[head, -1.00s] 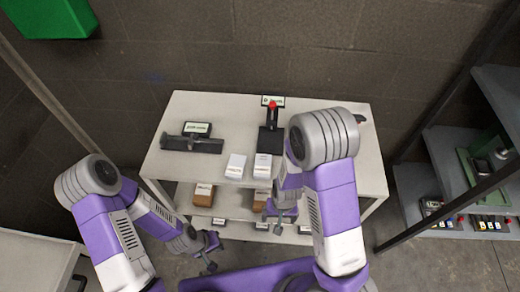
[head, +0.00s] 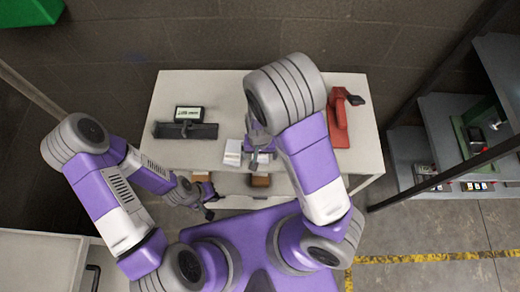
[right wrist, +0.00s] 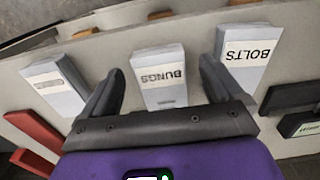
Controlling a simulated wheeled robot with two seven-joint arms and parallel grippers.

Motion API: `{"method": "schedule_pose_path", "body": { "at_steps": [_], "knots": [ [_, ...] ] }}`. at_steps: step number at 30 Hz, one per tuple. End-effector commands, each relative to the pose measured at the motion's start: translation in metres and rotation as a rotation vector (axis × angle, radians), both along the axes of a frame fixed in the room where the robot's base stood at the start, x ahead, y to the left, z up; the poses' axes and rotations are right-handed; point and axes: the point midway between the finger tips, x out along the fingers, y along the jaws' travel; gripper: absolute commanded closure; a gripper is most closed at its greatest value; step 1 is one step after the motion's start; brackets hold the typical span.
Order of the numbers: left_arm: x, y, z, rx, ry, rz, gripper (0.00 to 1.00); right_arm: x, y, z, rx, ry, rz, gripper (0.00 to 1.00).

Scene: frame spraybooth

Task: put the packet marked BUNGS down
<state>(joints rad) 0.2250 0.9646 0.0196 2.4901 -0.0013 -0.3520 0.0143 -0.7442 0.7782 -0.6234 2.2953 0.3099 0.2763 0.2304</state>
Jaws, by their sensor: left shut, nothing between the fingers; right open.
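The packet marked BUNGS (right wrist: 160,76) is a pale box. In the right wrist view it stands on the bench top (right wrist: 205,28) between the fingers of my right gripper (right wrist: 165,90), with visible gaps on both sides. The gripper is open. In the head view my right gripper (head: 260,150) is over the bench's front edge, and my arm hides much of that spot. A packet marked BOLTS (right wrist: 245,57) stands to the right in the wrist view, and another pale packet (right wrist: 55,85), label unreadable, to the left. My left gripper (head: 208,205) is shut and empty in front of the bench.
Brown boxes (head: 261,180) sit on the shelf below. A grey rack (head: 415,150) stands at the right. The bench's back left is clear.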

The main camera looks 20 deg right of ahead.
Motion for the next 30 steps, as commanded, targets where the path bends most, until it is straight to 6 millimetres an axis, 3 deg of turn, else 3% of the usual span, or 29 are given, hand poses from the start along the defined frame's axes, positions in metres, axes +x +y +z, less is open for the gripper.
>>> {"method": "schedule_pose_path", "body": {
  "at_steps": [3, 10, 23, 30],
  "knots": [
    [-0.0002, 0.0, -0.0031, 0.0, 0.0, 0.0, 1.0, -0.0006, -0.0001, -0.0104, 0.0, 0.001, 0.0, 0.06],
    [-0.0002, -0.0002, -0.0023, 0.0, 0.0, 0.0, 1.0, -0.0002, 0.0001, -0.0105, 0.001, 0.0, 0.001, 0.06],
    [-0.0002, -0.0002, -0.0023, 0.0, 0.0, 0.0, 1.0, -0.0003, 0.0002, -0.0103, 0.001, 0.0, 0.001, 0.71],
    [-0.0001, -0.0001, -0.0011, 0.0, 0.0, 0.0, 1.0, -0.0001, 0.0003, -0.0069, 0.001, -0.001, 0.001, 0.73]
  ]
}}
